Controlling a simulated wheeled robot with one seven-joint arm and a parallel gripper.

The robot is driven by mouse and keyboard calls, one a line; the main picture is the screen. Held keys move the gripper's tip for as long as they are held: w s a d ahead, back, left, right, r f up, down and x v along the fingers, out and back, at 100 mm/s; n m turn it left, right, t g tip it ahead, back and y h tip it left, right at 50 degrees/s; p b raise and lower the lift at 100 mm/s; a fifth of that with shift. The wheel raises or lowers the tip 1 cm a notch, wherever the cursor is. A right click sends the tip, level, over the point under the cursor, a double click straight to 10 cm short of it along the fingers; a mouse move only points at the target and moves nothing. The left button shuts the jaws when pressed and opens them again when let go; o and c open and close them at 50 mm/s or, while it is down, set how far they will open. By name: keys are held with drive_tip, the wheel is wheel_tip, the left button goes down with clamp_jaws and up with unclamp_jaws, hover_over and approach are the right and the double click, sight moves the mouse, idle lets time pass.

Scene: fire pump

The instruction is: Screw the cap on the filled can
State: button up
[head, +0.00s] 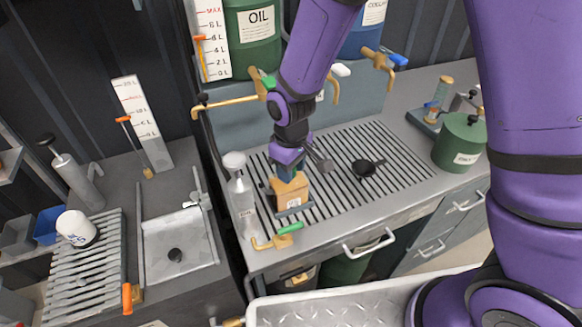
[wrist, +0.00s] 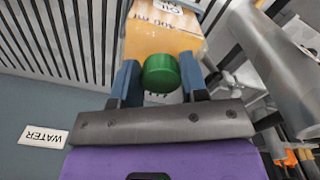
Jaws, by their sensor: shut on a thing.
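The can (head: 291,192) is a tan-orange box with a white label, standing on the slatted drain rack (head: 345,180) in the head view. In the wrist view its side and label (wrist: 165,40) show just beyond the fingers. My gripper (head: 287,172) is directly above the can, pointing down. In the wrist view my gripper's blue fingers (wrist: 160,82) are shut on a round green cap (wrist: 160,73). The cap lies at the can's top end. I cannot tell whether it is seated on the spout. The head view hides the cap behind my gripper.
A clear bottle with a white top (head: 240,203) stands close left of the can. A black funnel (head: 365,168) lies on the rack to the right. A green-handled brass tap (head: 278,237) is near the front edge. A green canister (head: 461,142) stands at the right.

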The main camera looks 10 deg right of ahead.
drive_tip(key=shift+f, duration=0.3)
idle(0.7)
drive_tip(key=m, duration=0.4)
drive_tip(key=shift+a+m, duration=0.1)
drive_tip(key=shift+m, duration=0.2)
drive_tip(key=shift+s, duration=0.1)
drive_tip(key=m, duration=0.4)
drive_tip(key=shift+a+m, duration=0.15)
drive_tip(key=shift+m, duration=0.15)
drive_tip(key=shift+m, duration=0.5)
drive_tip(key=m, duration=0.3)
drive_tip(key=shift+a+m, duration=0.15)
drive_tip(key=shift+m, duration=0.15)
